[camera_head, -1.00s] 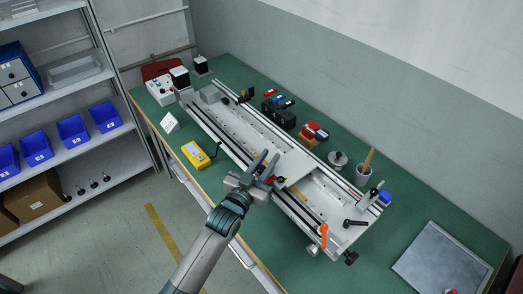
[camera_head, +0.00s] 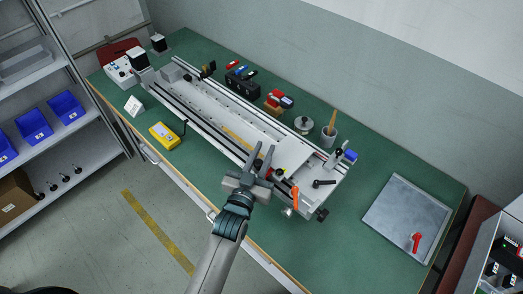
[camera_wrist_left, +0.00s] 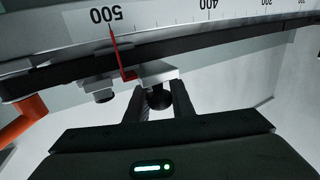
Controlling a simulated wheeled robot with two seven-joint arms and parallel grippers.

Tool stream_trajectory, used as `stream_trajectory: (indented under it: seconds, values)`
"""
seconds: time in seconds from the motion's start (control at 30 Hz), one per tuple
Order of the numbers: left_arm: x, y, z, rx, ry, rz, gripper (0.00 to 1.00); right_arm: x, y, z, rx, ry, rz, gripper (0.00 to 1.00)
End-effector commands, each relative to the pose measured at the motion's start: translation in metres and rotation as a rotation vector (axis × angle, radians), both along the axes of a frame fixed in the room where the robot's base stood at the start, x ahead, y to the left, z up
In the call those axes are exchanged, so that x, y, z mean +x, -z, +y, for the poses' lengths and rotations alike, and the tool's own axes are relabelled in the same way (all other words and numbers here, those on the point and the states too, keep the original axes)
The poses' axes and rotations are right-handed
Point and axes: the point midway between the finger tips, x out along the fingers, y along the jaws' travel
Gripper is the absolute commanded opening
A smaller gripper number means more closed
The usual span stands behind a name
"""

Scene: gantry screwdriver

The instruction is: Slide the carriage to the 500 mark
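The carriage (camera_head: 292,152) is a pale plate across the long rail bed (camera_head: 205,97), near the bed's right end. In the left wrist view, its red pointer (camera_wrist_left: 118,55) stands at the 500 mark of the scale (camera_wrist_left: 170,22), its tip just under the number. My left gripper (camera_head: 265,152) is at the front edge of the carriage. In the left wrist view, its two fingers flank a dark round knob (camera_wrist_left: 158,98) below the carriage's bracket, and the knob fills the gap between them. My right gripper is in neither view.
An orange lever (camera_head: 295,197) stands close to the right of the gripper; it also shows in the left wrist view (camera_wrist_left: 25,118). A yellow device (camera_head: 164,136) lies on the green bench in front of the rail. A grey plate (camera_head: 408,217) lies at the right.

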Motion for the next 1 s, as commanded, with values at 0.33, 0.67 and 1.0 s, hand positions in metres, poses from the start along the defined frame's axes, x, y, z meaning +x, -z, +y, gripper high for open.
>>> stream_trajectory:
  seconds: [0.33, 0.67, 1.0]
  values:
    - [-0.001, 0.001, -0.002, -0.002, 0.004, 0.004, 0.39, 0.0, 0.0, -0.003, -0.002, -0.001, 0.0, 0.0]
    - [-0.017, 0.003, 0.002, -0.002, 0.003, 0.004, 0.39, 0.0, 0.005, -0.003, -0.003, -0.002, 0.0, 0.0]
    - [-0.072, 0.005, 0.017, -0.002, 0.003, 0.005, 0.39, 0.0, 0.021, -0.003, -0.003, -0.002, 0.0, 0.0]
